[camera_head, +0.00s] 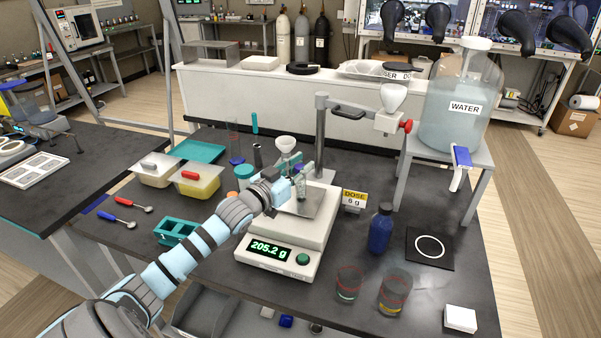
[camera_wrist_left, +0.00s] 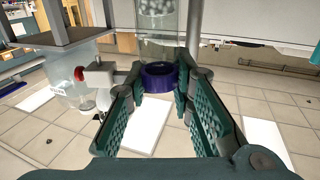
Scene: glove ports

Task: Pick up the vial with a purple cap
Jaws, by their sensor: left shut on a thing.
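My left gripper (camera_head: 292,187) reaches in over the white balance (camera_head: 285,232), whose display reads 205.2 g. In the left wrist view the fingers (camera_wrist_left: 160,85) are closed on the vial (camera_wrist_left: 163,48) at its purple cap (camera_wrist_left: 164,79). The vial is clear, with pale round pieces inside. That view appears upside down, so the cap is at the vial's upper end. In the head view the gripper and small clear glass above the pan overlap, and I cannot tell whether the vial touches the pan. My right gripper is not in view.
A funnel (camera_head: 285,144) stands close behind the gripper. A blue bottle (camera_head: 380,229), two glass beakers and a DOSE sign (camera_head: 354,199) are to the right. A teal rack (camera_head: 176,231) and yellow-filled tub (camera_head: 198,181) are to the left. A water jug (camera_head: 459,108) stands at the back right.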

